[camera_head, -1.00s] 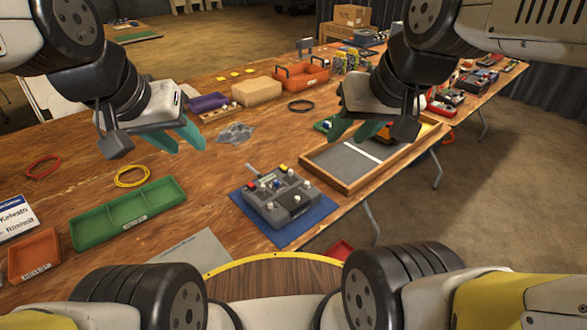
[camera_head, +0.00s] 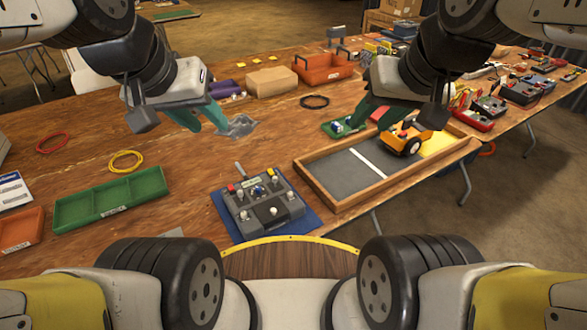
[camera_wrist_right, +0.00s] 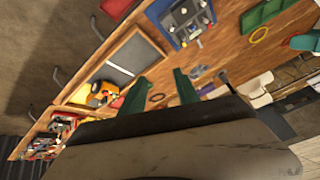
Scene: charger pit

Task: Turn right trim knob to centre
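The grey control box (camera_head: 240,214) rests on a blue mat (camera_head: 307,222) at the table's near edge. It bears several pale knobs, red and yellow buttons and a blue part; I cannot tell where the right trim knob points. The box also shows in the right wrist view (camera_wrist_right: 187,18), at the top. My left gripper (camera_head: 207,120) is open and empty above the table, up and left of the box. My right gripper (camera_head: 370,112) is open and empty, up and right of the box; its two green fingers stand apart in the wrist view (camera_wrist_right: 160,88).
A wood-framed tray (camera_head: 330,203) with an orange toy vehicle (camera_head: 407,138) lies right of the box. A green compartment tray (camera_head: 82,215) lies left. An orange tote (camera_head: 324,68) and a cardboard-coloured block (camera_head: 272,80) stand behind. Bare table surrounds the box's left side.

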